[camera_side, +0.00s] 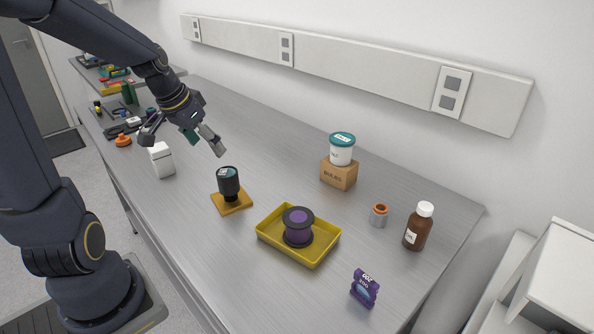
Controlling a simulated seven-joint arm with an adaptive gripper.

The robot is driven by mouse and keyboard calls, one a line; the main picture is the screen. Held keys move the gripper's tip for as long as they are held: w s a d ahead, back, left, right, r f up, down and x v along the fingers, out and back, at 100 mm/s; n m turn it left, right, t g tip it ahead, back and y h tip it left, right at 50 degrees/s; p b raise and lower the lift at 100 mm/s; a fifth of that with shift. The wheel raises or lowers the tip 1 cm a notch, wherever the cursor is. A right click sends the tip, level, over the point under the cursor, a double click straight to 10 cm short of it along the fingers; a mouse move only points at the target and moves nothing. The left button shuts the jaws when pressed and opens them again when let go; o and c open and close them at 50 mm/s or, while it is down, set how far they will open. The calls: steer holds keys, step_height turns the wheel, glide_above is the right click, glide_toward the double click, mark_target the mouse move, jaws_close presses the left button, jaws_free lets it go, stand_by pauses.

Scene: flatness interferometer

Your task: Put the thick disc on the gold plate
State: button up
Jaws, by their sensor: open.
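A gold-brown square plate (217,205) lies flat on the grey bench near the middle. A black cylinder with a narrower neck and a teal-marked top (229,181) stands upright on it. No plain thick disc can be picked out for sure. A purple spool with black flanges (298,227) stands in a yellow tray (272,251), right of the plate. My gripper (184,147) is open and empty. It is above the bench, up and left of the plate, with its fingers spread wide and apart from the black cylinder.
A white box (161,160) stands below my gripper in the picture. A cardboard box (339,173) bears a teal-lidded tub (342,149). A grey-orange cylinder (379,215), brown bottle (418,227) and purple packet (364,287) stand right. The bench behind the plate is clear.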

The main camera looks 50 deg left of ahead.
steer(key=s+d+r+m, duration=0.1)
steer(key=s+d+r, duration=0.2)
steer(key=s+d, duration=0.2)
steer(key=s+d+r+m+t, duration=0.1)
steer(key=s+d+r, duration=0.2)
steer(key=d, duration=0.7)
steer(key=shift+s+d+r+h, duration=0.15)
steer(key=shift+s+h, duration=0.25)
steer(key=shift+s, duration=0.6)
